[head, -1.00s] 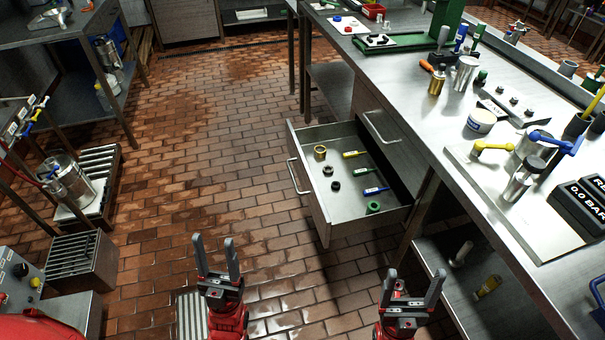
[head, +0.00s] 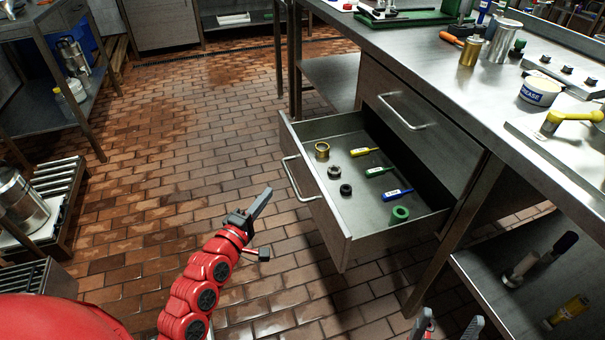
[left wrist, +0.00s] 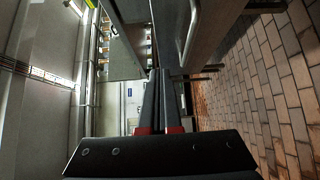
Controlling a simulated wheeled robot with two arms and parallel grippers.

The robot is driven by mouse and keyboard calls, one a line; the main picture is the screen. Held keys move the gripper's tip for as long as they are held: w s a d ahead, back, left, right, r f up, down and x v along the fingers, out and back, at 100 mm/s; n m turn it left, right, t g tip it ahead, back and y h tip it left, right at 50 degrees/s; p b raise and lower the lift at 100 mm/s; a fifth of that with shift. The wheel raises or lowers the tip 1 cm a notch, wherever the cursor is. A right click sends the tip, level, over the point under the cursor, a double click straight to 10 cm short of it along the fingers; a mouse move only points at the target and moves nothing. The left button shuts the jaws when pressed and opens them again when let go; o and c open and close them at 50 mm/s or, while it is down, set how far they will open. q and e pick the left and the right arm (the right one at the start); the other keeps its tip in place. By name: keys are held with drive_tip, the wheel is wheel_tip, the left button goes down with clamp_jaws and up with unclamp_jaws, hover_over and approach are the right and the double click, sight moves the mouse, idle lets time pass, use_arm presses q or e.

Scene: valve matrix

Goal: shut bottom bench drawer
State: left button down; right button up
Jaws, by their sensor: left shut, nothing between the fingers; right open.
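The bottom bench drawer (head: 345,240) is pulled well out under the bench top, below the closed upper drawer (head: 425,140). Its bar handle (head: 297,180) is on the front panel, facing left. Inside lie a brass ring, small dark rings, a green ring and yellow, green and blue tools. My left gripper (head: 266,197) is shut and empty, just left of the drawer front, apart from the handle in the head view. In the left wrist view its closed fingers (left wrist: 160,74) point toward a panel and bar at the top. My right gripper (head: 448,326) is open at the bottom edge, mostly cut off.
The bench top (head: 460,90) carries a grease tub (head: 540,91), metal cylinders and a yellow-handled valve. A lower shelf (head: 490,275) with bottles is at right. The brick floor (head: 200,150) left of the drawer is clear. A side table stands far left.

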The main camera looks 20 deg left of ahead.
use_arm(q)
drive_tip(key=b, duration=0.1)
approach(304, 161)
drive_tip(key=w+a, duration=0.2)
drive_tip(key=w, duration=0.2)
drive_tip(key=shift+w+d, duration=0.25)
drive_tip(key=shift+d, duration=0.25)
drive_tip(key=shift+w+d, duration=0.2)
drive_tip(key=shift+d, duration=0.3)
drive_tip(key=shift+w+d+f, duration=0.1)
drive_tip(key=shift+w+d, duration=0.25)
drive_tip(key=shift+d, duration=0.2)
